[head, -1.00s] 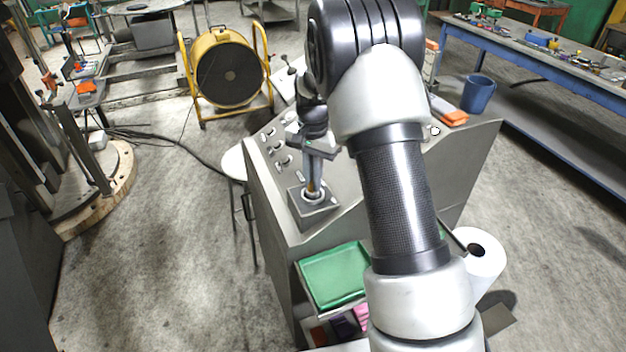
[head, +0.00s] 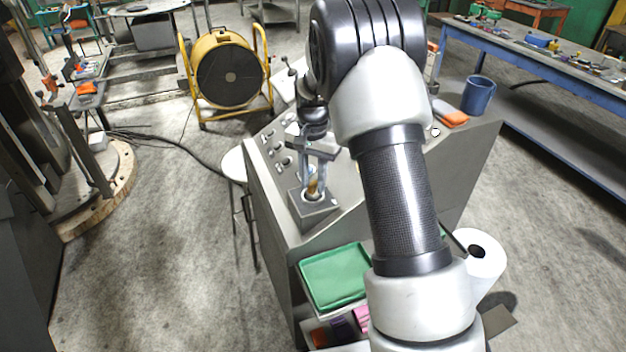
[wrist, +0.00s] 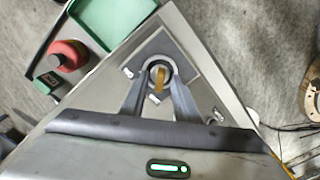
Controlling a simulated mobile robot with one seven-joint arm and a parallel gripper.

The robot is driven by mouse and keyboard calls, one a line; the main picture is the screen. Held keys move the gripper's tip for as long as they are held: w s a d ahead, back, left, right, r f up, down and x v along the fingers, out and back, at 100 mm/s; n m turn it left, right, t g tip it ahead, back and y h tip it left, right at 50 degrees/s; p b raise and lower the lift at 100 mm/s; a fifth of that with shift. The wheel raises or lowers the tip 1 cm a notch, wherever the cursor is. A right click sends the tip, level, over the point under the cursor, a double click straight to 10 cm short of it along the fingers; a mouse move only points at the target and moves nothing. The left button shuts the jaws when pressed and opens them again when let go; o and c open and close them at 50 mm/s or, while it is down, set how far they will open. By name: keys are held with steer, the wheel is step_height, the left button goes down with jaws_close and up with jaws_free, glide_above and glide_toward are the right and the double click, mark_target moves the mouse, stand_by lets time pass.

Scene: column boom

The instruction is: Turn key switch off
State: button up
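The key switch is a round lock on a square grey plate (wrist: 180,45) at the corner of the sloped console. Its brass-coloured key (wrist: 159,77) stands up in the lock. In the head view the switch box (head: 312,212) sits at the console's near left, with the key (head: 313,187) just above it. My gripper (head: 317,188) points down over the switch with its fingers spread and nothing clamped. In the wrist view the fingers lie either side of the key, with gaps visible. The lock's markings are too small to read.
The console (head: 268,195) carries several knobs (head: 276,148). A green tray (head: 333,277) sits below its near edge.

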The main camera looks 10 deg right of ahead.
mark_target(313, 183)
step_height(313, 183, up, 18)
steer(key=shift+f, duration=0.25)
stand_by(0.4)
steer(key=s+r+n+t+p, duration=0.1)
steer(key=s+r+n, duration=0.1)
steer(key=s+r, duration=0.4)
steer(key=s+r+n+t, duration=0.15)
steer(key=s+r, duration=0.25)
steer(key=s, duration=0.5)
steer(key=s+f+n+t, duration=0.1)
steer(key=s+f+n, duration=0.1)
steer(key=s, duration=0.6)
steer(key=s+f+n+t, duration=0.1)
steer(key=s+n+t, duration=0.1)
steer(key=s, duration=0.5)
steer(key=shift+s+d+f+p, duration=0.35)
steer(key=shift+s+d+p, duration=0.05)
steer(key=shift+d, duration=0.05)
